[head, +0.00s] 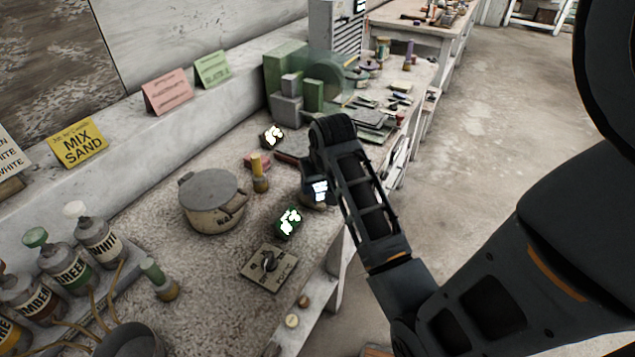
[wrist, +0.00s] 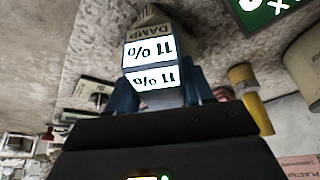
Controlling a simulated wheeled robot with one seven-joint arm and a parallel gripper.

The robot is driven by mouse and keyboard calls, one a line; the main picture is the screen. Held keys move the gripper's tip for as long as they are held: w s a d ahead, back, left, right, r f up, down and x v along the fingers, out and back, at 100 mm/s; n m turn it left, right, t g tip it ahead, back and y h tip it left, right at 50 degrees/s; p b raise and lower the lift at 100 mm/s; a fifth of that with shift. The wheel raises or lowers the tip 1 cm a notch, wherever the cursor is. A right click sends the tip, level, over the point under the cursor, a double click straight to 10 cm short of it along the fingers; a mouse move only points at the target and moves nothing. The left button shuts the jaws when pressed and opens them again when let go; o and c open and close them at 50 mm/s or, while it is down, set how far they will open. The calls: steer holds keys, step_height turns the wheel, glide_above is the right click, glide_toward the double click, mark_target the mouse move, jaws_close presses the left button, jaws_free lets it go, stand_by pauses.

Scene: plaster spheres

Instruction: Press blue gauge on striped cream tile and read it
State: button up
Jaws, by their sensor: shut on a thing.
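My gripper (head: 320,184) is shut on the blue gauge (head: 319,190) near the bench's right edge. In the wrist view the gauge (wrist: 150,52) sits between my gripper's fingers (wrist: 160,95), with blue parts at both sides. The gauge is low over the bench. I cannot tell whether its far end touches a surface. I cannot make out a striped cream tile in either view; the area under the gauge is hidden.
A green gauge (head: 288,222) stands nearby, with a switch plate (head: 268,266) in front. Another lit gauge (head: 272,136) and grey-green blocks (head: 288,90) are behind. The floor (head: 500,100) at right is clear.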

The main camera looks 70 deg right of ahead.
steer(key=shift+a+f, duration=0.1)
steer(key=shift+f, duration=0.1)
steer(key=shift+r, duration=3.65)
steer(key=shift+s, duration=0.1)
